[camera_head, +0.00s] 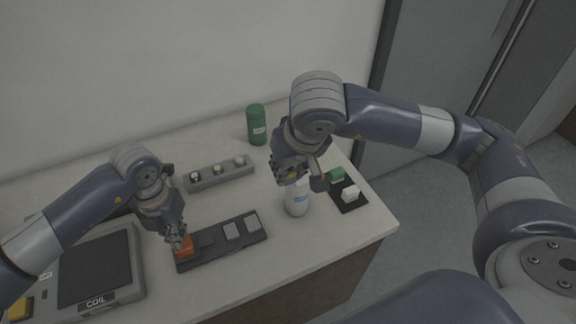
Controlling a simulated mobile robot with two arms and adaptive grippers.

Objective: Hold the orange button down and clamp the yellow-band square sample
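The orange button (185,246) sits at the left end of a dark panel (214,260) near the table's front edge. My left gripper (177,241) points down with its fingertips together at the button's top and seems to touch it; how far the button is pressed I cannot tell. A grey rack (216,178) behind the panel holds three small samples. The middle sample (218,169) has a yellowish top and looks like the yellow-band one; its shape is too small to tell. My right gripper (304,181) hangs above and beside a white bottle (297,200); its fingers are partly hidden.
A dark mat (351,205) at right carries a green block (336,174) and a white block (350,192). A green canister (257,125) stands at the back. A grey device marked COIL (132,291) lies at left. Grey pads (231,231) sit on the dark panel.

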